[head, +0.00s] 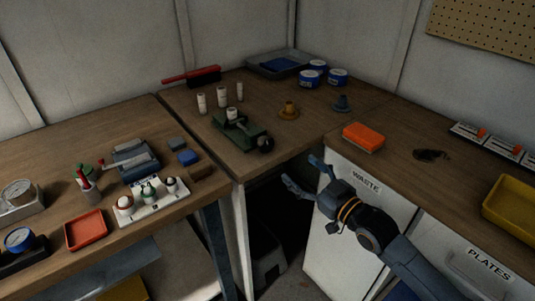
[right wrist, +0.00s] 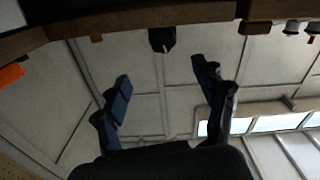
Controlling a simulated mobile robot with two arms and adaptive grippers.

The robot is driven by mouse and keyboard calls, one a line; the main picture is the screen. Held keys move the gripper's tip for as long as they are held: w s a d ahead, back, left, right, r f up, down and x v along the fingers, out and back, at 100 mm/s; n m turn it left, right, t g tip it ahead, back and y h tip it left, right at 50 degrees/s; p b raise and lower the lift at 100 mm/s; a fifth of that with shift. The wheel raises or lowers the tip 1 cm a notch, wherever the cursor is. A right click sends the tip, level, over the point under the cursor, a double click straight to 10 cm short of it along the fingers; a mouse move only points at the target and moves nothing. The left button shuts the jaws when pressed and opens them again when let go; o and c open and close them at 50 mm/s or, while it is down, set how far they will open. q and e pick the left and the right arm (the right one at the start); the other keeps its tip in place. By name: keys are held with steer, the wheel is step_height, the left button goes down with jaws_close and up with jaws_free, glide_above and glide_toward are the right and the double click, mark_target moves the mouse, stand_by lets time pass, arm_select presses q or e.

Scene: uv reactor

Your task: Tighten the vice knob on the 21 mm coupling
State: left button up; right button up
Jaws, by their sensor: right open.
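A green vice (head: 243,134) stands on the corner bench, close to its front edge. A white coupling (head: 232,114) sits upright in its jaws; its size cannot be read. The vice's black knob (head: 266,144) faces the front edge. In the right wrist view a dark knob-like shape (right wrist: 162,40) shows at the bench edge, between and beyond my fingers. My right gripper (head: 299,170) is open and empty, in front of the bench, lower and to the right of the knob, apart from it. It also shows open in the right wrist view (right wrist: 162,82). My left gripper is out of view.
Several white couplings (head: 202,103) stand behind the vice. An orange box (head: 363,137) lies on the right bench. The space before the knob is clear.

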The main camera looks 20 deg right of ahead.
mark_target(268, 146)
steer(key=shift+m, duration=0.4)
steer(key=x, duration=1.3)
steer(key=shift+w+a+p, duration=0.3)
steer(key=shift+a+p, duration=0.05)
steer(key=shift+a, duration=0.05)
steer(key=c, duration=1.2)
steer(key=shift+o, duration=0.2)
steer(key=shift+m+p, duration=0.35)
steer(key=shift+m, duration=0.45)
